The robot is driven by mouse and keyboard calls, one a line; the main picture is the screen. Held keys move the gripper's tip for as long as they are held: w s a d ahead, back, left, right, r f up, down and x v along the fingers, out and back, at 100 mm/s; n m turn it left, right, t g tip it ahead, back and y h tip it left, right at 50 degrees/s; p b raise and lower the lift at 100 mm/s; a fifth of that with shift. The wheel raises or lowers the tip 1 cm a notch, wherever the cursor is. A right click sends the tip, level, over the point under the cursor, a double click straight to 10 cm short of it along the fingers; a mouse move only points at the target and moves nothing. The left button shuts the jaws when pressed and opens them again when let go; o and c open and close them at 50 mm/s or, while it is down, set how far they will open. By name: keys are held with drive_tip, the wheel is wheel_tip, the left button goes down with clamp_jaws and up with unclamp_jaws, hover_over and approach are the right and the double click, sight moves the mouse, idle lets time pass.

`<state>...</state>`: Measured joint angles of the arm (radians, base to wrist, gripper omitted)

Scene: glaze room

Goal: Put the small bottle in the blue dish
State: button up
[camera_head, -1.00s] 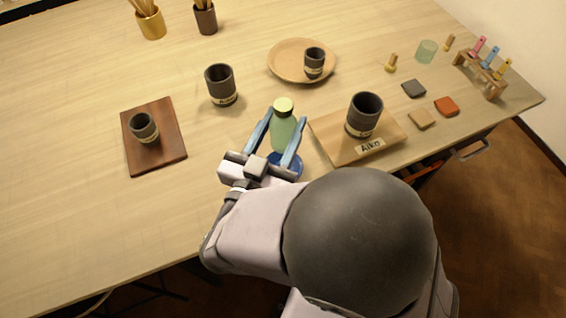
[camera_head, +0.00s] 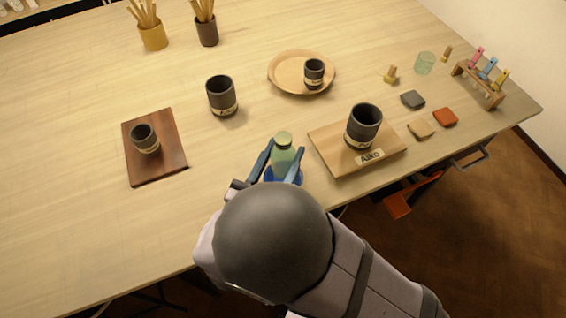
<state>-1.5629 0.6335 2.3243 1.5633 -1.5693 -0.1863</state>
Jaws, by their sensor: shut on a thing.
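The small bottle (camera_head: 284,158) is green with a pale green cap, and it stands upright between the fingers of my gripper (camera_head: 277,163). My gripper is shut on it. The blue dish (camera_head: 293,178) shows just below and around the bottle's lower part, near the table's front edge. The bottle's base is hidden by the dish area and my arm, so I cannot tell whether it touches the dish. My arm hides the near side of the dish.
A board with a dark cup and an "Aiko" label (camera_head: 370,156) lies close to the right. A dark cup (camera_head: 221,96) stands behind to the left. A brown board (camera_head: 172,172) with a cup is at left. A round wooden plate (camera_head: 287,74) holds another cup.

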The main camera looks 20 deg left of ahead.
drive_tip(key=shift+f, duration=2.05)
drive_tip(key=shift+f, duration=0.2)
drive_tip(key=o, duration=1.1)
